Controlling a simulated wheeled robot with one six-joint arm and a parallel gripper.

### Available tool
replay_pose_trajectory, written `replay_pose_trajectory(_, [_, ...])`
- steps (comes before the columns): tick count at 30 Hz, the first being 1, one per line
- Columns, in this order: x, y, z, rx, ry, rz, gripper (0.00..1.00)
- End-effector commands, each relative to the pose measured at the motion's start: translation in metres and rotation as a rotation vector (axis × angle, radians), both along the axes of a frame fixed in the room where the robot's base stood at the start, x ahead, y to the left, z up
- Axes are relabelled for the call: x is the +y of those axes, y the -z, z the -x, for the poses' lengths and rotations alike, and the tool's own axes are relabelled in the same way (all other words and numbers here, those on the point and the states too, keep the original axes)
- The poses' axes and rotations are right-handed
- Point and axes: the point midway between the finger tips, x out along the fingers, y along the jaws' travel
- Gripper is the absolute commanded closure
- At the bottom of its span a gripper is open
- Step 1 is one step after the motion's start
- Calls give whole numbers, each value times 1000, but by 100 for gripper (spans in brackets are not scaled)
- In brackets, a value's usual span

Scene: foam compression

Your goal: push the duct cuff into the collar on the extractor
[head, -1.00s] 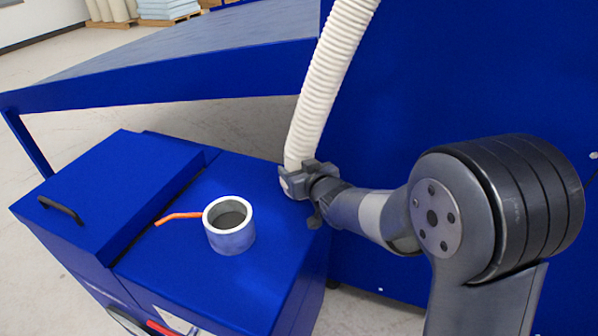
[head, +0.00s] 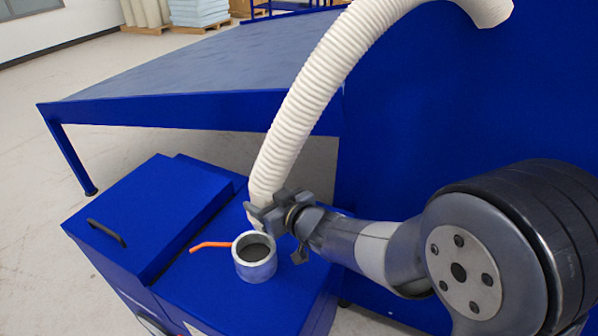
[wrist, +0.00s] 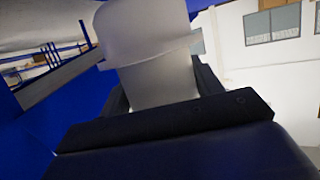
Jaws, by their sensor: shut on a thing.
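The white ribbed duct (head: 310,95) hangs from the upper right in the head view and runs down to my gripper (head: 262,212). My gripper is shut on the duct cuff at its lower end. In the wrist view the pale cuff (wrist: 145,60) stands between the dark jaws (wrist: 165,115). The collar (head: 256,262) is a short grey-white open ring on top of the blue extractor (head: 200,285). The cuff is just behind and above the collar, apart from it as far as I can tell. The cuff's lower end is partly hidden by the jaws.
An orange lever (head: 210,244) sticks out to the left of the collar. A blue box lid with a black handle (head: 106,233) is at the left. A large blue-framed table (head: 190,112) stands behind, and a tall blue panel (head: 430,120) is at the right.

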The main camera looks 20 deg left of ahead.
Motion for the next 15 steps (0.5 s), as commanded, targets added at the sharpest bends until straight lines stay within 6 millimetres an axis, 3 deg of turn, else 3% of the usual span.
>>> replay_pose_trajectory(1, [6, -9, 14, 3, -39, 0, 66])
replay_pose_trajectory(6, [16, -10, 44, 9, -119, -4, 66])
replay_pose_trajectory(15, [18, 4, 53, 10, -143, -7, 66])
